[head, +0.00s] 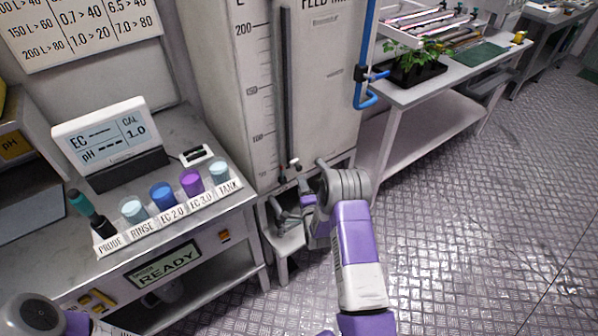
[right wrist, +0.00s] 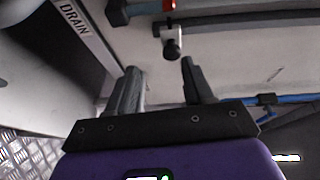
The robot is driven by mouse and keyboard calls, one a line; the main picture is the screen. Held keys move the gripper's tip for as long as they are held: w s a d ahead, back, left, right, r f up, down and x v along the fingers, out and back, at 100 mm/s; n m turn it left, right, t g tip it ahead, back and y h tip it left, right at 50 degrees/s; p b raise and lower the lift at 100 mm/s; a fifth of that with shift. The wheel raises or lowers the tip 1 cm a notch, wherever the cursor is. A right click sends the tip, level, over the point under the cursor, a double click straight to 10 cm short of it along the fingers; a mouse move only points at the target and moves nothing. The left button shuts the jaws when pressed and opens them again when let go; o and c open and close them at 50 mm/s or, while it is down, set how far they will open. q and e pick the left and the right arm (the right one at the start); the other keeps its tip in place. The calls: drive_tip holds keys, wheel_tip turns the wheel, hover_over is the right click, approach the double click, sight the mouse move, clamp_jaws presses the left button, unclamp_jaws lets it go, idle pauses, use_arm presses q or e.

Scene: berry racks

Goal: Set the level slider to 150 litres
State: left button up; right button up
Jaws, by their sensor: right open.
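The tall white feed tank (head: 258,105) carries a litre scale (head: 246,92) with 200 marked near the top and lower marks below. A dark vertical slider track (head: 287,90) runs beside the scale. In the right wrist view the knob (right wrist: 173,46) shows ahead of and above my fingertips. My right gripper (head: 291,197) is just below the knob, partly hidden by its wrist. Its open, empty fingers (right wrist: 160,85) do not visibly touch the knob. My left gripper is out of view.
Left of the tank stands a bench (head: 188,130) with a meter display (head: 107,133) and several labelled cups. A blue pipe (head: 366,60) runs up the tank's right side. A plant table (head: 420,88) stands further right. The floor on the right is clear.

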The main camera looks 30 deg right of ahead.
sight(300, 170)
drive_tip(key=shift+m+t, duration=0.3)
drive_tip(key=shift+t, duration=0.1)
drive_tip(key=shift+d+r+b+x, duration=0.1)
drive_tip(key=shift+r+b+x, duration=0.15)
drive_tip(key=shift+x, duration=1.15)
drive_tip(key=shift+d+r+b+x, duration=0.15)
drive_tip(key=shift+b+x, duration=0.15)
drive_tip(key=shift+x, duration=1.05)
drive_tip(key=shift+d+r+b+x, duration=0.1)
drive_tip(key=shift+r+b+x, duration=0.15)
drive_tip(key=shift+x, duration=1.15)
drive_tip(key=shift+s, duration=0.15)
drive_tip(key=shift+c, duration=0.3)
clamp_jaws()
